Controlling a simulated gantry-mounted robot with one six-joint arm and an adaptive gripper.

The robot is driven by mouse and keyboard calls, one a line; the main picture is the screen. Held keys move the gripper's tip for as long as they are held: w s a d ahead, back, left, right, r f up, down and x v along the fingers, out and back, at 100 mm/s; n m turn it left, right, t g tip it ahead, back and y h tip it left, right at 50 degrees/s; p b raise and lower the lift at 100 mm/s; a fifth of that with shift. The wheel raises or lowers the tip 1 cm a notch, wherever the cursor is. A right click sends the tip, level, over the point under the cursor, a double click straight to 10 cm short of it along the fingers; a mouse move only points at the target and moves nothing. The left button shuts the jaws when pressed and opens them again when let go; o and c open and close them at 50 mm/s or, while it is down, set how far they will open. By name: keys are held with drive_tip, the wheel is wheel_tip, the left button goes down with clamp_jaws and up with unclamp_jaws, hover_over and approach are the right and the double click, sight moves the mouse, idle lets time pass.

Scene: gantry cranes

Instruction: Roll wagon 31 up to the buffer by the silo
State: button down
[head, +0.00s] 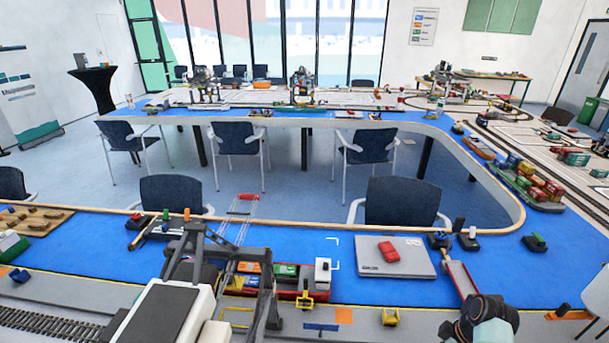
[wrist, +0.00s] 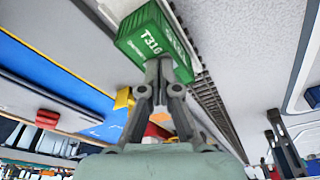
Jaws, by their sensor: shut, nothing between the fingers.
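In the wrist view a green box-shaped body (wrist: 152,36) with white lettering that seems to begin "T31" stands over or beside a rail track (wrist: 208,98). I cannot tell whether it is wagon 31 or a container. My gripper (wrist: 163,70) is shut and empty, its fingertips in front of the lower side of the green body. I cannot tell whether they touch it. The gripper fingers do not show in the head view. I cannot make out a silo or a buffer in either view.
In the head view a gantry crane model (head: 225,255) stands front left, near a track (head: 50,322). A yellow block (head: 390,316) lies on the grey strip. A red block (head: 390,252) rests on a grey case (head: 365,264). Blue table surface (head: 110,270) is clear in places.

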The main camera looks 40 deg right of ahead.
drive_tip(key=s+d+b, duration=0.5)
drive_tip(key=s+d, duration=0.2)
drive_tip(key=shift+s+b, duration=0.3)
drive_tip(key=shift+s, duration=0.05)
idle(0.8)
drive_tip(key=shift+r, duration=0.1)
drive_tip(key=w+p+v, duration=0.1)
drive_tip(key=p+v, duration=0.5)
drive_tip(key=p, duration=0.1)
drive_tip(key=shift+w+a+r, duration=0.15)
drive_tip(key=shift+r, duration=0.3)
